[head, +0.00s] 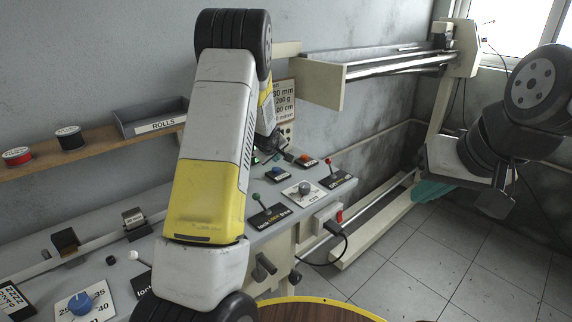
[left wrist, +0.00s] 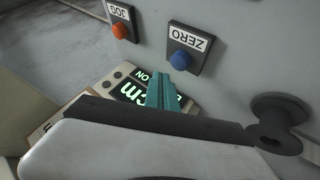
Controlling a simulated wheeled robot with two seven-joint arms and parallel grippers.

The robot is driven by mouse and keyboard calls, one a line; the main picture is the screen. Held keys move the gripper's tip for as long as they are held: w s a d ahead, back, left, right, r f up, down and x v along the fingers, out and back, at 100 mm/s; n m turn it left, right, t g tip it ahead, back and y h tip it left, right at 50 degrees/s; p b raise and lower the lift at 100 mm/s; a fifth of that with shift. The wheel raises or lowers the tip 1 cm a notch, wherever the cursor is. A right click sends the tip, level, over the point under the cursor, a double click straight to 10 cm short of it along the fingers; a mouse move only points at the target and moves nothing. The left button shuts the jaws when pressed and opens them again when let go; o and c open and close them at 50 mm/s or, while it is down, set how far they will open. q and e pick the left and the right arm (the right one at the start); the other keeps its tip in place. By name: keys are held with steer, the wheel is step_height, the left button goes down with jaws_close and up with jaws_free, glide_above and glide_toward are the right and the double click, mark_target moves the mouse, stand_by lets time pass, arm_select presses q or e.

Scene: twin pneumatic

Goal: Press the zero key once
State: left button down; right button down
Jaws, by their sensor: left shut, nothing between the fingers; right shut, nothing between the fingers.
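The zero key is a blue round button (left wrist: 181,60) on a dark plate labelled ZERO, upside down in the left wrist view. In the head view a blue button (head: 280,172) shows on a dark plate on the console. My left gripper (left wrist: 164,78) has teal fingers, shut and empty, with tips just beside the blue button; I cannot tell whether they touch it. My right gripper (head: 430,189), also teal-fingered, is shut and empty at the right, far from the console keys.
An orange button (left wrist: 119,31) labelled JOG sits beside the zero key. A lit display (left wrist: 140,92) lies by the left fingers. Levers with a green knob (head: 256,197), a grey knob (head: 304,188) and a red knob (head: 328,161) stand nearby. A dark spool-shaped knob (left wrist: 278,122) is at the right.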

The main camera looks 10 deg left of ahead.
mark_target(275, 170)
arm_select(q)
steer(key=shift+r, duration=1.95)
steer(key=shift+r, duration=0.15)
steer(key=s+d+r+m+g+h, duration=0.1)
steer(key=s+d+r+m, duration=0.1)
steer(key=s+r, duration=0.75)
steer(key=s+d+r+m, duration=0.15)
steer(key=s+r, duration=0.45)
steer(key=s, duration=0.6)
steer(key=s+d+m+g+h, duration=0.1)
steer(key=s+d+m, duration=0.1)
steer(key=s, duration=0.8)
steer(key=s+d+r+m+g, duration=0.1)
steer(key=s+m, duration=0.4)
steer(key=s, duration=0.6)
steer(key=shift+s+d+h, duration=0.3)
steer(key=shift+d+h, duration=0.1)
steer(key=shift+d, duration=0.3)
